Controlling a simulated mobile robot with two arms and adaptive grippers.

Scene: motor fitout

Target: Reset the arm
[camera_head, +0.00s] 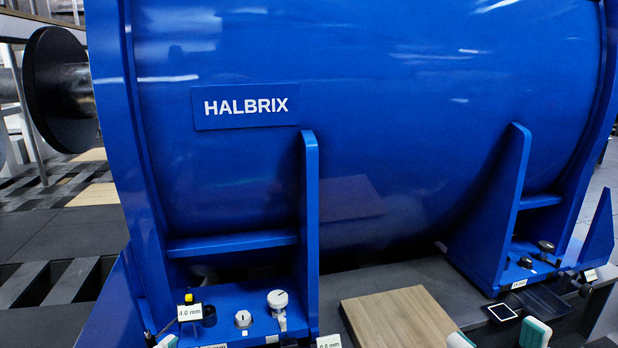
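My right gripper (498,338) shows only as two white and teal fingertips at the bottom edge, right of the wooden board. The tips stand well apart with nothing visible between them. A single white and teal tip at the bottom left edge looks like part of my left gripper (166,341). The rest of it is out of view, so I cannot tell its opening. Both arms are outside the picture. The large blue motor (400,110) with a HALBRIX plate (245,106) fills the view behind them.
A wooden board (400,318) lies on the dark bench, bottom centre. The left foot (240,298) carries a yellow-topped piece, knobs and a "4.0 mm" label (190,312). A small white-framed device (502,312) and dark tray (545,300) lie right. A black flange (60,90) stands left.

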